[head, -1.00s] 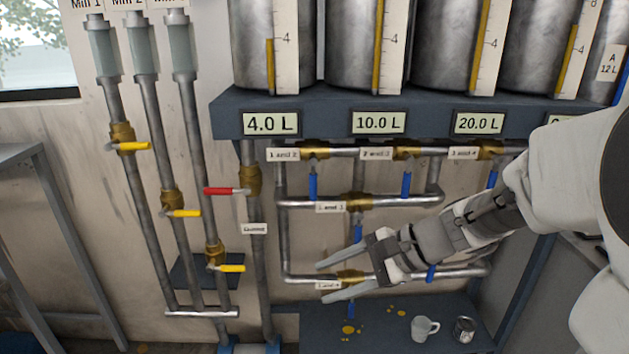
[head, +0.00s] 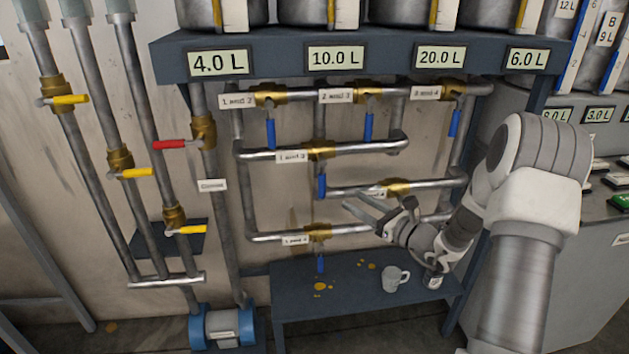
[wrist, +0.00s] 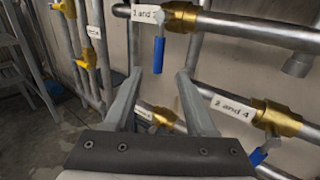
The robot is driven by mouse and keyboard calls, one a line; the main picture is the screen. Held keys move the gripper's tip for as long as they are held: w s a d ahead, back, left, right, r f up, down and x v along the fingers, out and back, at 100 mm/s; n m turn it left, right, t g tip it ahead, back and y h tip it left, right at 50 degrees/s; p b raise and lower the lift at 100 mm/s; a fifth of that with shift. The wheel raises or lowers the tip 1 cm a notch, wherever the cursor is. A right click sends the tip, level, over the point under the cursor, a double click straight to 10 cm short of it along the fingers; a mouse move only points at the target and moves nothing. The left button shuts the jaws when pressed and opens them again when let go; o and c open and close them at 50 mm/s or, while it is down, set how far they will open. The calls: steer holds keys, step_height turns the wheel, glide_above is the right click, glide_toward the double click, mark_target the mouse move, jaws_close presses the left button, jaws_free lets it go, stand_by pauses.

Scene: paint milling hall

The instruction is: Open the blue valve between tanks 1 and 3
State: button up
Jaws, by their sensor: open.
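The valve labelled 1 and 3 (head: 320,150) is a brass body on the middle pipe. Its blue handle (head: 321,186) hangs straight down, across the pipe. My gripper (head: 357,203) is open and empty, to the right of and slightly below this handle in the head view. In the wrist view the blue handle (wrist: 158,55) appears just beyond and above the gap between the open fingertips (wrist: 159,76). The label 1 and 3 (wrist: 148,14) is readable there. The fingers look apart from the handle.
Other blue-handled valves surround it: 1 and 2 (head: 270,132), 2 and 3 (head: 369,126), 3 and 4 (head: 455,122), 2 and 4 (head: 398,187), 1 and 4 (head: 320,233). A red handle (head: 170,144) is left. A mug (head: 395,279) stands on the shelf (head: 345,310) below.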

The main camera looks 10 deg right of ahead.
mark_target(322, 179)
steer(key=b+x, duration=0.1)
steer(key=x, duration=1.5)
steer(key=shift+w+a, duration=0.1)
jaws_close()
stand_by(0.7)
